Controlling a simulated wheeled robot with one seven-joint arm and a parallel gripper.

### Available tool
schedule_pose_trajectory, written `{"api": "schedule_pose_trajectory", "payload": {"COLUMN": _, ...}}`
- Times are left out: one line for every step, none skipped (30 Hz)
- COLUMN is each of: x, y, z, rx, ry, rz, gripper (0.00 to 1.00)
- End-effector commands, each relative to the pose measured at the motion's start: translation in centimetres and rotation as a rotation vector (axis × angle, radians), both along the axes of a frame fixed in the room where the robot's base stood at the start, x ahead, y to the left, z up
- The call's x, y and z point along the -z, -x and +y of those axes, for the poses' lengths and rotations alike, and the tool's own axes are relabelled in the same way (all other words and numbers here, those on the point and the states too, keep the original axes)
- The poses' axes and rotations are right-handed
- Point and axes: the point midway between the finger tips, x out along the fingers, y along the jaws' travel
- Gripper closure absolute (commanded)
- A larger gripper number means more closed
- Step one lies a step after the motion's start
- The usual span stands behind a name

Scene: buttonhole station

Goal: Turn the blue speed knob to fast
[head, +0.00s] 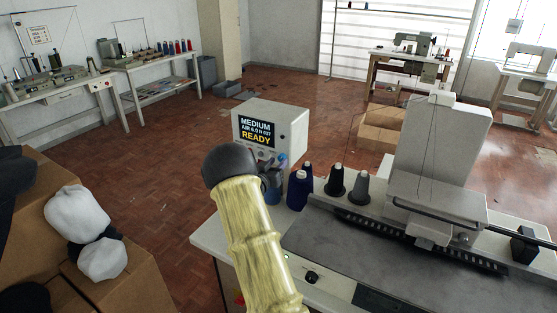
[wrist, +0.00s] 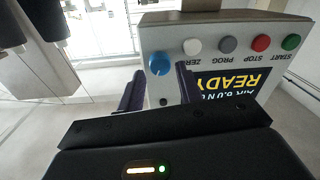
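The blue speed knob (wrist: 160,63) is on the face of the white control box (head: 286,122), at the left end of its button row in the wrist view. That view shows the box upside down. A small pale mark shows on the knob. The box's display (head: 257,131) reads MEDIUM and READY. My gripper (wrist: 160,80) is open, its two dark fingers apart, with the knob between their tips in the picture. A gap shows on each side of the knob. I cannot tell how far the tips reach toward it. In the head view my arm partly hides the box's lower face.
White, grey, red and green buttons (wrist: 261,43) line the box beside the knob. Dark thread cones (head: 335,181) stand close to the right of my gripper (head: 272,181). The sewing machine (head: 440,150) is farther right. Cardboard boxes (head: 140,285) are at left.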

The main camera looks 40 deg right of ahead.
Motion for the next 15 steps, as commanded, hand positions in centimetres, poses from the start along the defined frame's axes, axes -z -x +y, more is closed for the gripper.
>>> {"api": "schedule_pose_trajectory", "payload": {"x": -0.1, "y": -0.3, "z": -0.7, "rx": 0.001, "ry": 0.0, "rz": 0.0, "gripper": 0.65}}
{"api": "schedule_pose_trajectory", "payload": {"x": -0.1, "y": -0.4, "z": -0.9, "rx": 0.001, "ry": -0.001, "rz": 0.0, "gripper": 0.65}}
{"api": "schedule_pose_trajectory", "payload": {"x": -0.1, "y": -0.6, "z": -1.2, "rx": 0.0, "ry": -0.001, "rz": 0.0, "gripper": 0.65}}
{"api": "schedule_pose_trajectory", "payload": {"x": 0.0, "y": -0.7, "z": -1.4, "rx": 0.0, "ry": -0.001, "rz": 0.0, "gripper": 0.65}}
{"api": "schedule_pose_trajectory", "payload": {"x": 0.0, "y": -0.8, "z": -1.6, "rx": 0.0, "ry": -0.001, "rz": 0.0, "gripper": 0.65}}
{"api": "schedule_pose_trajectory", "payload": {"x": 0.0, "y": -0.8, "z": -1.7, "rx": 0.0, "ry": -0.001, "rz": 0.0, "gripper": 0.65}}
{"api": "schedule_pose_trajectory", "payload": {"x": 0.0, "y": -0.9, "z": -1.8, "rx": 0.0, "ry": 0.0, "rz": -0.001, "gripper": 0.65}}
{"api": "schedule_pose_trajectory", "payload": {"x": 0.0, "y": -0.9, "z": -1.9, "rx": 0.0, "ry": 0.0, "rz": -0.001, "gripper": 0.65}}
{"api": "schedule_pose_trajectory", "payload": {"x": 0.0, "y": -0.9, "z": -1.9, "rx": 0.0, "ry": -0.001, "rz": 0.0, "gripper": 0.65}}
{"api": "schedule_pose_trajectory", "payload": {"x": 0.0, "y": -0.9, "z": -1.9, "rx": 0.0, "ry": -0.001, "rz": 0.0, "gripper": 0.65}}
{"api": "schedule_pose_trajectory", "payload": {"x": 0.0, "y": -0.9, "z": -1.8, "rx": 0.0, "ry": -0.001, "rz": 0.0, "gripper": 0.65}}
{"api": "schedule_pose_trajectory", "payload": {"x": 0.0, "y": -0.9, "z": -1.8, "rx": 0.0, "ry": -0.001, "rz": 0.0, "gripper": 0.65}}
{"api": "schedule_pose_trajectory", "payload": {"x": 0.0, "y": -0.9, "z": -1.8, "rx": 0.0, "ry": -0.001, "rz": 0.0, "gripper": 0.65}}
{"api": "schedule_pose_trajectory", "payload": {"x": 0.0, "y": -0.9, "z": -1.8, "rx": 0.0, "ry": -0.001, "rz": 0.0, "gripper": 0.65}}
{"api": "schedule_pose_trajectory", "payload": {"x": 0.0, "y": -0.9, "z": -1.8, "rx": 0.0, "ry": -0.001, "rz": 0.0, "gripper": 0.69}}
